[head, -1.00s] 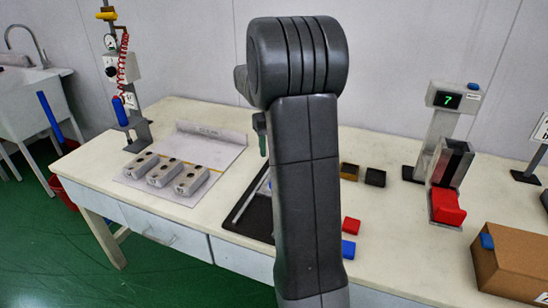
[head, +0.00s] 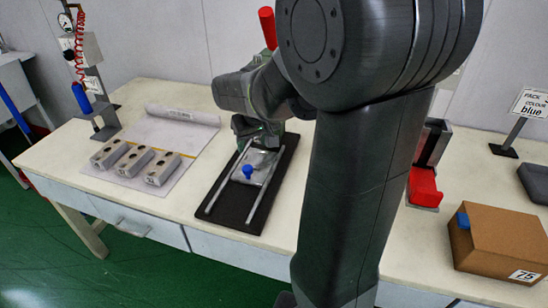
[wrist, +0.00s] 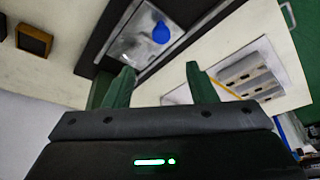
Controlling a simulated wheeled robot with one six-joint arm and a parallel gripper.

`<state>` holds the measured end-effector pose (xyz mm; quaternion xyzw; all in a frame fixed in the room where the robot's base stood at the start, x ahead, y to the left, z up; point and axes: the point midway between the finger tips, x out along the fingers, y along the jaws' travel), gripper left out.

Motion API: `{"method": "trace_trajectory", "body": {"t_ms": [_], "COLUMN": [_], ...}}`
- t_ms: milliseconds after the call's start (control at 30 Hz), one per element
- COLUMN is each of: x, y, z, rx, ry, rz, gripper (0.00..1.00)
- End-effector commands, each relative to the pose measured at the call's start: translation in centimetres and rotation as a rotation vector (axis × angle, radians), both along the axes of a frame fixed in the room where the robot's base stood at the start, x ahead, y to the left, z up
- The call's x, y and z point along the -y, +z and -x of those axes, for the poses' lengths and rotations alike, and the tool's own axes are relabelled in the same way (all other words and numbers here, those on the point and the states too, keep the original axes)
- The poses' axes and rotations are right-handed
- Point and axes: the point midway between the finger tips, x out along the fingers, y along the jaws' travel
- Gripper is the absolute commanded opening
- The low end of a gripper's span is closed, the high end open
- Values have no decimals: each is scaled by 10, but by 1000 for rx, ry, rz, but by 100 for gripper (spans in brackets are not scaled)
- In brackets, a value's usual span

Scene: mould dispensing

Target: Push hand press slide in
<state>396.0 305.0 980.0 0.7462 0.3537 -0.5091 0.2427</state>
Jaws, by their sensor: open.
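The hand press stands near the middle of the table, mostly hidden behind my arm in the head view; a red handle (head: 267,27) shows above the arm. Its slide (head: 255,167), a light metal plate with a blue knob (head: 247,171), sits between two rails on a black base (head: 238,207). The rails reach out toward the table's front. In the wrist view the blue knob (wrist: 161,33) and slide (wrist: 138,40) lie beyond my fingertips.
Several grey mould blocks (head: 134,161) lie on a pale sheet left of the press. A stand with a blue handle (head: 82,98) is at the back left. Bare table lies between sheet and base.

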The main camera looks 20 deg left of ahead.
Motion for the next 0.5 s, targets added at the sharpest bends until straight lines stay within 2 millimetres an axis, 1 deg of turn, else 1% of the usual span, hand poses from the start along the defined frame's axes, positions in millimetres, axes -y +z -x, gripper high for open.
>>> {"method": "trace_trajectory", "body": {"t_ms": [33,67,167,233,500], "x": [-2,-3,-4,-7,-21], "y": [0,-1,-8,-15,-61], "z": [6,8,8,5,-7], "rx": [7,9,10,9,7], "ry": [8,10,10,10,10], "rz": [-11,-15,-19,-17,-15], "gripper": [51,51,51,51,51]}}
